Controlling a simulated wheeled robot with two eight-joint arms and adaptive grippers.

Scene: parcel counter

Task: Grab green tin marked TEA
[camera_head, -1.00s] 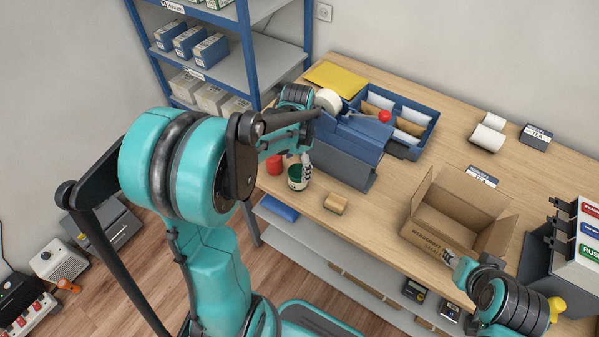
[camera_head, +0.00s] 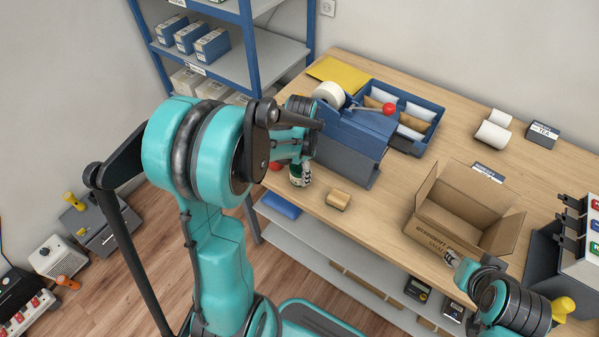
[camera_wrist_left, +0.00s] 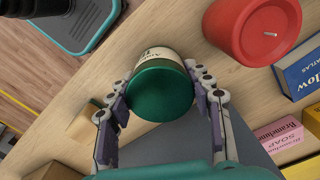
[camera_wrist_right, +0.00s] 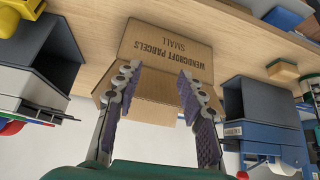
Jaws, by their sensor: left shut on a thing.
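A green tin (camera_head: 295,182) with a cream label stands near the counter's front left edge. In the left wrist view its green lid (camera_wrist_left: 160,92) faces me; the label's writing is too small and cut off to read. My left gripper (camera_head: 306,174) is shut on the tin, with a finger on each side; it also shows in the left wrist view (camera_wrist_left: 158,88). My right gripper (camera_wrist_right: 155,72) is open and empty before the cardboard box (camera_wrist_right: 165,50); in the head view it (camera_head: 450,258) is at the box's near side.
A red candle (camera_wrist_left: 250,32) stands close beside the tin. A wooden-looking block (camera_head: 338,199) lies to its right, and the blue tape dispenser (camera_head: 350,140) stands behind. A dark box (camera_head: 541,135) at the back right has a label that seems to read TEA.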

